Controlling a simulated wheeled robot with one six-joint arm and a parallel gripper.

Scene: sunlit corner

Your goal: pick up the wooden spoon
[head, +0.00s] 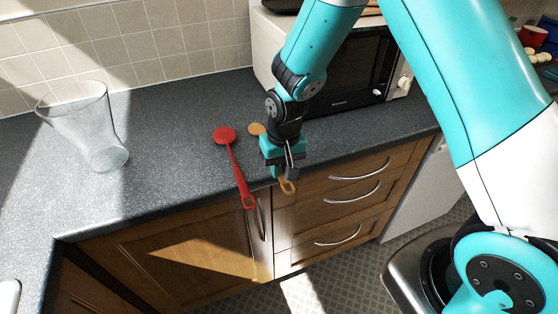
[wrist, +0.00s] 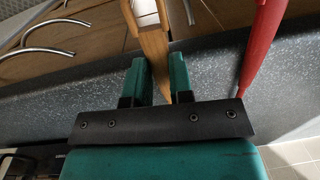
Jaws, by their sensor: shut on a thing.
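The wooden spoon (head: 256,129) lies at the front of the dark speckled counter in the head view. Its pale round bowl shows left of my gripper (head: 284,170), and its handle end pokes out below the fingers, past the counter's front edge. My gripper hides the middle of the spoon. In the wrist view the wooden handle (wrist: 153,45) runs between the two teal fingers of my gripper (wrist: 160,66), which are shut on it. I cannot tell whether the spoon is lifted off the counter.
A red spoon (head: 235,162) lies left of the wooden one, its handle overhanging the counter edge; it also shows in the wrist view (wrist: 261,45). A clear glass vase (head: 85,125) stands farther left. A microwave (head: 350,75) stands behind my gripper. Drawers (head: 345,190) with metal handles are below.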

